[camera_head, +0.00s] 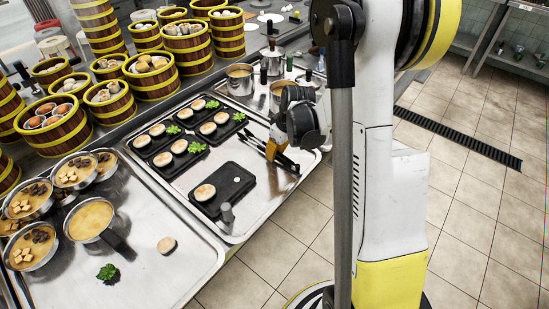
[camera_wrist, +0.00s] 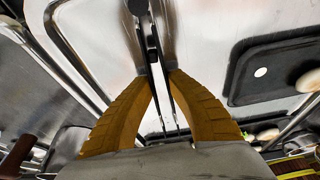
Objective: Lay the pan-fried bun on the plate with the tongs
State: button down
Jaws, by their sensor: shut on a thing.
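My gripper (camera_head: 273,149) has yellow fingers and is shut on the dark, thin-armed tongs (camera_head: 286,161), over the right side of the right metal tray. In the wrist view, the fingers meet around the tongs (camera_wrist: 153,50), and their arms run down between the fingers. A black rectangular plate (camera_head: 236,192) lies left of my gripper, with one pale pan-fried bun (camera_head: 204,192) at its near left end and a white spot. The plate also shows in the wrist view (camera_wrist: 245,87). Another pan-fried bun (camera_head: 166,244) lies on the left metal tray. The tongs hold no bun that I can see.
Several black plates with buns and greens (camera_head: 184,137) lie behind the plate. A leafy green (camera_head: 107,272) and a pan of yellow food (camera_head: 90,219) are on the left tray. Steamer towers (camera_head: 188,47) stand at the back. Metal pots (camera_head: 240,79) stand beyond the right tray.

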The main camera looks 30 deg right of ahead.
notch_tip(320, 180, up, 8)
jog(key=p, duration=0.5)
dwell(1.2)
